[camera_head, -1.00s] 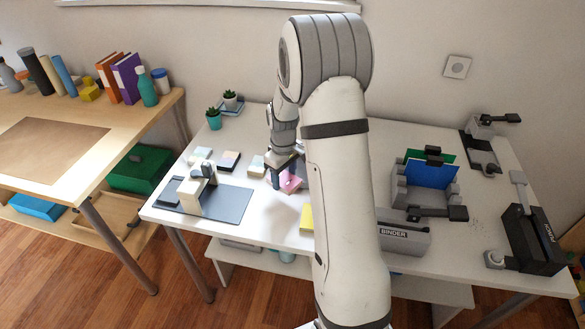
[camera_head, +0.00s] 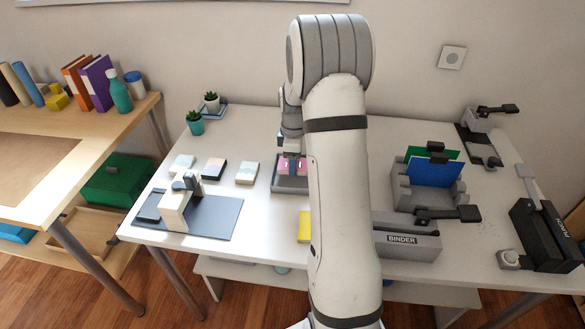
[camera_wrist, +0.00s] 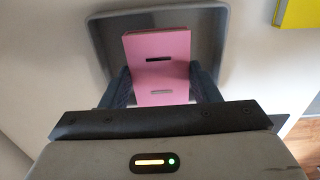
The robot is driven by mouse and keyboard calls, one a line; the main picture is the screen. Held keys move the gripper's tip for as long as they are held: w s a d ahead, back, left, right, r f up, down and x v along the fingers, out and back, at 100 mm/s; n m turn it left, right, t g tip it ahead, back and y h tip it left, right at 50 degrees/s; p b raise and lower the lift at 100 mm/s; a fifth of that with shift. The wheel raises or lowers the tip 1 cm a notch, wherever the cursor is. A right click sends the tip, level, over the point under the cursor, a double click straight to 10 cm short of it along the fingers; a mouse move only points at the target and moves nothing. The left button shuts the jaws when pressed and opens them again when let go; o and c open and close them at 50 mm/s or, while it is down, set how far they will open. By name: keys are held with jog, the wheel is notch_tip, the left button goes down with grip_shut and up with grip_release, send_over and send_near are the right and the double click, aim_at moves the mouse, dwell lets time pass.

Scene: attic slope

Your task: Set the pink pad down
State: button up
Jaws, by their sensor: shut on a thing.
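The pink pad (camera_wrist: 158,66) is between the two fingers of my gripper (camera_wrist: 160,88) in the wrist view, with two dark slots on its face. My gripper (camera_head: 291,166) is shut on it. The pad (camera_head: 284,166) also shows in the head view, over a grey tray (camera_head: 290,186). In the wrist view the tray (camera_wrist: 100,40) frames the pad on the far side. I cannot tell whether the pad touches the tray floor. My arm hides the tray's right part in the head view.
Several small pads, one of them pale (camera_head: 247,173), lie left of the tray. A yellow pad (camera_head: 304,226) lies in front of it. A stamping device (camera_head: 174,208) on a grey board stands at the left. The binder (camera_head: 408,240) stands to the right of my arm.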

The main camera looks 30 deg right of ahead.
jog(key=shift+f, duration=1.5)
jog(key=shift+f, duration=0.1)
jog(key=o, duration=1.1)
jog(key=shift+c, duration=0.2)
notch_tip(320, 180, up, 12)
jog(key=s+a+r+m+t, duration=0.1)
jog(key=s+a+r+m, duration=0.4)
jog(key=s+a+r, duration=0.35)
jog(key=s+a+f+m, duration=0.1)
jog(key=s+a+m, duration=0.2)
jog(key=s, duration=0.5)
jog(key=s+a+f+m+t, duration=0.1)
jog(key=s+a+m, duration=0.2)
jog(key=s, duration=0.6)
jog(key=shift+s+a+m, duration=0.15)
jog(key=shift+a+m, duration=0.15)
jog(key=shift+a, duration=0.6)
